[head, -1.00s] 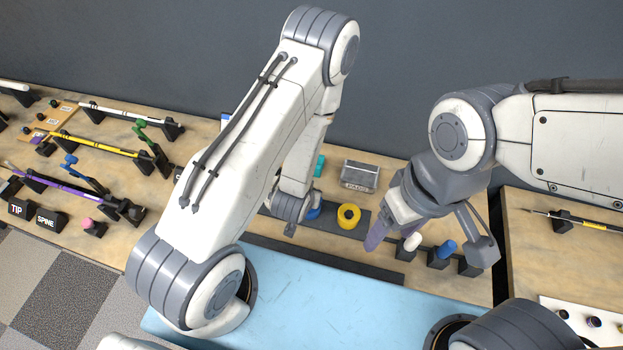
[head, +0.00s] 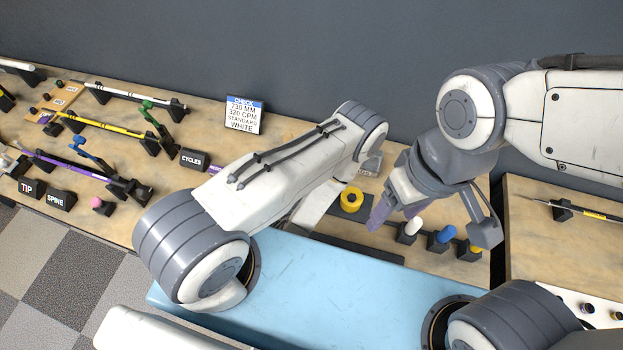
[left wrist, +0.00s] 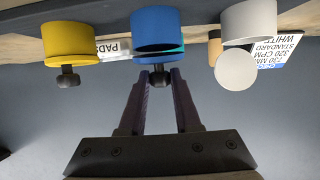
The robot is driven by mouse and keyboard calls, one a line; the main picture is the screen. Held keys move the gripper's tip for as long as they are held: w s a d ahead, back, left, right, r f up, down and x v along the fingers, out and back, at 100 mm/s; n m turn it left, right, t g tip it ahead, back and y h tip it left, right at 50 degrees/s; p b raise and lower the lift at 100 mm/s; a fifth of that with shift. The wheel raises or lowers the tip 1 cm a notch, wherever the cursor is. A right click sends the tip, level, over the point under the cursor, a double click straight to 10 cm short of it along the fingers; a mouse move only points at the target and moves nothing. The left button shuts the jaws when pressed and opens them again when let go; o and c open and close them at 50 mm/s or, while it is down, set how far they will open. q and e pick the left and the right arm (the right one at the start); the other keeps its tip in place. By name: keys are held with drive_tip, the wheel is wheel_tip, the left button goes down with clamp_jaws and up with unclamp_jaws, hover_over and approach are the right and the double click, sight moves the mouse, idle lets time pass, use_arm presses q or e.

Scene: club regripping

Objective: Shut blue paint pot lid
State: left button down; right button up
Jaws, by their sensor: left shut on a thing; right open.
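The blue paint pot (left wrist: 158,25) shows in the left wrist view, which is upside down, between the yellow and white pots. The black knob (left wrist: 159,74) of its lid sits between the purple fingers of my left gripper (left wrist: 158,78), which is shut on it. I cannot tell if the lid sits fully down on the pot. In the head view my left arm hides the blue pot and the left gripper. My right gripper (head: 396,208) is open and empty, above the table to the right of the yellow pot (head: 351,199).
The yellow pot (left wrist: 70,40) and white pot (left wrist: 250,22) flank the blue one closely. A white round piece (left wrist: 236,70) shows by the white pot. White, blue and yellow pieces on black stands (head: 440,238) are below my right gripper. A card (head: 244,115) stands behind.

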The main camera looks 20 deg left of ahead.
use_arm(q)
drive_tip(key=shift+r+p, duration=0.1)
drive_tip(key=shift+p, duration=0.8)
drive_tip(key=shift+s+f+t+p, duration=0.15)
drive_tip(key=shift+f+t+p, duration=0.1)
drive_tip(key=shift+t+p, duration=0.25)
use_arm(e)
drive_tip(key=shift+w+r, duration=0.1)
drive_tip(key=shift+r, duration=1.95)
use_arm(q)
drive_tip(key=c, duration=0.6)
unclamp_jaws()
drive_tip(key=shift+s, duration=0.1)
drive_tip(key=shift+c, duration=0.2)
